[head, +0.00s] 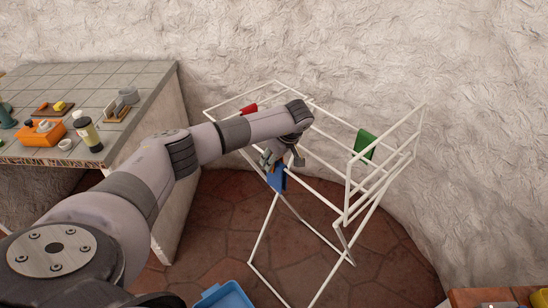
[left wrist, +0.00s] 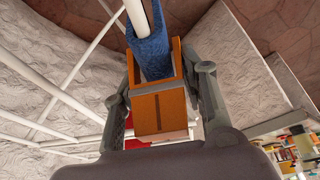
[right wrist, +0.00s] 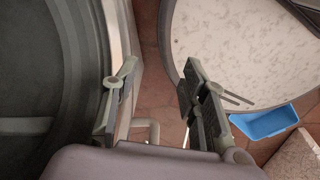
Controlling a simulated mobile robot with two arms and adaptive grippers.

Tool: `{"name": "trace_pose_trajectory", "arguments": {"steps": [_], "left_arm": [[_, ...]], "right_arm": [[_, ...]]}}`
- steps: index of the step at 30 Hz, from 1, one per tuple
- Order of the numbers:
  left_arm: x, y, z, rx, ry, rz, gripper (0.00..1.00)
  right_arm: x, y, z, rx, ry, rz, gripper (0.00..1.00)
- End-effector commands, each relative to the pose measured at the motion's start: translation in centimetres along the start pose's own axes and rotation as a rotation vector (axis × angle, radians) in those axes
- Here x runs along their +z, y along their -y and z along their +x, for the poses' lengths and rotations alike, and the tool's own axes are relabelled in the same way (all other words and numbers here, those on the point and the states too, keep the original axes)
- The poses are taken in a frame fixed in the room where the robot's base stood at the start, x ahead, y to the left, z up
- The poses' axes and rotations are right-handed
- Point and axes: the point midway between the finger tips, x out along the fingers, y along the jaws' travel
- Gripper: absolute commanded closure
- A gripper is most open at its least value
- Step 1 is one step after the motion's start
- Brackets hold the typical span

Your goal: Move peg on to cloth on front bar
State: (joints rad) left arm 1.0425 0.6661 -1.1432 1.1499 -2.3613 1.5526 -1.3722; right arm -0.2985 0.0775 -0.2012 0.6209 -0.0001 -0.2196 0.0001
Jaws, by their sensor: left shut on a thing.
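An orange-brown peg (left wrist: 160,110) is held between the fingers of my left gripper (head: 283,158), which is shut on it. In the left wrist view, the peg's two prongs lie on either side of the lower part of the blue cloth (left wrist: 152,48). The cloth hangs on a white bar (left wrist: 138,14); how far the peg grips it is unclear. In the head view, the blue cloth (head: 278,178) hangs on the front bar just below my left gripper, and the peg is mostly hidden. My right gripper (right wrist: 155,85) is open and empty in its wrist view.
The white drying rack (head: 345,190) stands against the rough wall, with a red cloth (head: 249,109) and a green cloth (head: 365,143) on other bars. A blue tub (head: 224,294) is on the floor in front. A tiled counter (head: 95,85) with several items stands left.

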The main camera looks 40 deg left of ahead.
Motion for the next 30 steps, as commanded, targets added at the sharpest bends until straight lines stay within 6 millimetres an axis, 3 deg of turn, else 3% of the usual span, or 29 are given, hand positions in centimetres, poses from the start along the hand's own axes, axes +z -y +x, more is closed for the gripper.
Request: {"name": "trace_pose_trajectory", "arguments": {"steps": [13, 14, 15, 24, 30], "left_arm": [[0.29, -0.05, 0.66, 0.001, 0.0, 0.0, 0.78], [0.29, -0.05, 0.66, 0.001, 0.0, 0.0, 0.6], [0.29, -0.04, 0.66, 0.001, 0.0, 0.0, 0.58], [0.3, -0.04, 0.66, 0.001, 0.0, 0.0, 0.38], [0.3, -0.04, 0.67, 0.001, 0.0, 0.0, 0.37]], "right_arm": [[0.21, -0.16, 0.58, 0.002, 0.002, 0.0, 0.6], [0.23, -0.18, 0.58, 0.002, 0.002, 0.0, 0.6], [0.26, -0.22, 0.58, 0.003, 0.003, 0.0, 0.6], [0.32, -0.35, 0.58, 0.004, 0.004, 0.0, 0.6], [0.34, -0.34, 0.58, 0.004, 0.004, 0.0, 0.6]]}}
